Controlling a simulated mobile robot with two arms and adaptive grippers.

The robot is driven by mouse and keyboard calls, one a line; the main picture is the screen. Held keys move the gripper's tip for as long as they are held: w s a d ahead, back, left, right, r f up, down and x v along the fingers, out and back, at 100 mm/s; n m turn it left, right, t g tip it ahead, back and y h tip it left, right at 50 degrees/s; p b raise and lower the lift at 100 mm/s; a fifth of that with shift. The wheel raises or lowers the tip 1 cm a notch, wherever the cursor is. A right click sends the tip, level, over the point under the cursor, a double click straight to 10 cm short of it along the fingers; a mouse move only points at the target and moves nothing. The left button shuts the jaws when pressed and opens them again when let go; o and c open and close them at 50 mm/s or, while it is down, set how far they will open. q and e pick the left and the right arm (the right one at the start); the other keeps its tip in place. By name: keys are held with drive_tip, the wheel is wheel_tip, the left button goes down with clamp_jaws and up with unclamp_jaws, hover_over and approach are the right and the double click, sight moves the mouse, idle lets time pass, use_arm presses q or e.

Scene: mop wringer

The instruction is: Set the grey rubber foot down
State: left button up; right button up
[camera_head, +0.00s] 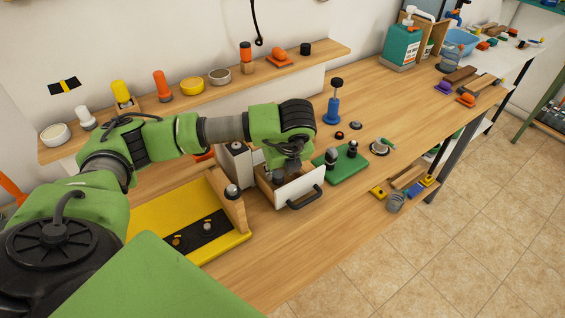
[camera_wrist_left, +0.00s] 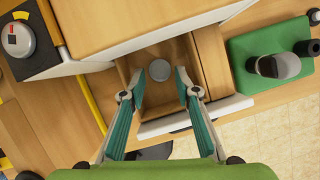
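The grey rubber foot (camera_wrist_left: 159,70) looks like a small round grey disc. In the left wrist view it lies inside an open wooden drawer with a white front (camera_head: 300,187). My left gripper (camera_head: 280,172) reaches down over this drawer in the head view. In the left wrist view its two teal fingers (camera_wrist_left: 161,82) are spread, one on each side of the disc, with visible gaps between. The gripper is open and holds nothing. In the head view the arm and drawer wall hide the foot. My right gripper is not in view.
A yellow tray (camera_head: 215,245) stands left of the drawer. A green board (camera_head: 350,167) with dark knobs is close on its right. A blue stamp-like tool (camera_head: 333,108) stands behind. Bare bench top (camera_head: 270,268) lies in front. A shelf (camera_head: 215,95) runs along the wall.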

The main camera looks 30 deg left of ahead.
use_arm(q)
drive_tip(key=b+v, duration=0.1)
drive_tip(key=v, duration=0.8)
drive_tip(key=shift+r, duration=0.3)
idle(0.6)
